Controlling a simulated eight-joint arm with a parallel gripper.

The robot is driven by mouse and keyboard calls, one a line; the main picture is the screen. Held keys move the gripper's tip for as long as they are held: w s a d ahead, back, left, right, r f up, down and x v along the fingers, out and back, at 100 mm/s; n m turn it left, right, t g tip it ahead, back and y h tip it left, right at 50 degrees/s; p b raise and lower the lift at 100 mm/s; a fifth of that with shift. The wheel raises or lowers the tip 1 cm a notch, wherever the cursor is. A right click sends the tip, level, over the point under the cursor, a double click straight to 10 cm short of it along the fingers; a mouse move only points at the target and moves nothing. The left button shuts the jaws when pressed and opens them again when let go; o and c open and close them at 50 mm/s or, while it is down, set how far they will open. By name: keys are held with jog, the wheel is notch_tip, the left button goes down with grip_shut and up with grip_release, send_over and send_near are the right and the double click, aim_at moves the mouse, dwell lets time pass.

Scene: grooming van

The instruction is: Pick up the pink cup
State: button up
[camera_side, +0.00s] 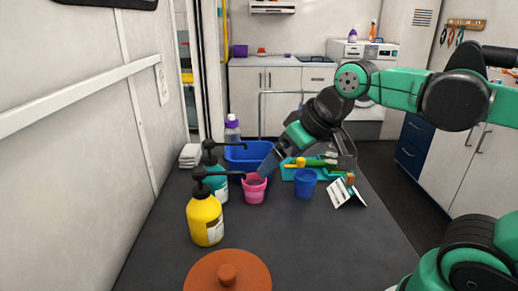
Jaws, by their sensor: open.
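The pink cup (255,188) stands upright on the dark table, left of the blue cup and right of the teal pump bottle. My gripper (268,166) reaches down from the upper right and is open. A grey-blue fingertip is at the upper right of the pink cup's rim and covers a little of it in this view. I cannot tell whether it touches the cup or is inside it. The second finger is hard to make out. The cup is not gripped.
A blue cup (305,183) stands close on the right. A teal tray (287,174), blue bin (238,152) and folded white card (346,193) are nearby. Yellow (204,218) and teal (216,186) pump bottles stand left. An orange lid (228,275) is in front.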

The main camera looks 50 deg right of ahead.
jog(key=w+d+r+g, duration=0.1)
jog(key=w+d+r, duration=0.15)
jog(key=w, duration=0.35)
jog(key=g, duration=0.1)
send_over(254, 187)
jog(key=d, duration=0.2)
notch_tip(254, 187, down, 3)
notch_tip(254, 187, down, 12)
jog(key=shift+s+f, duration=0.1)
jog(key=shift+x, duration=3.05)
jog(key=shift+s, duration=0.2)
jog(key=c, duration=1.2)
jog(key=shift+o, duration=0.2)
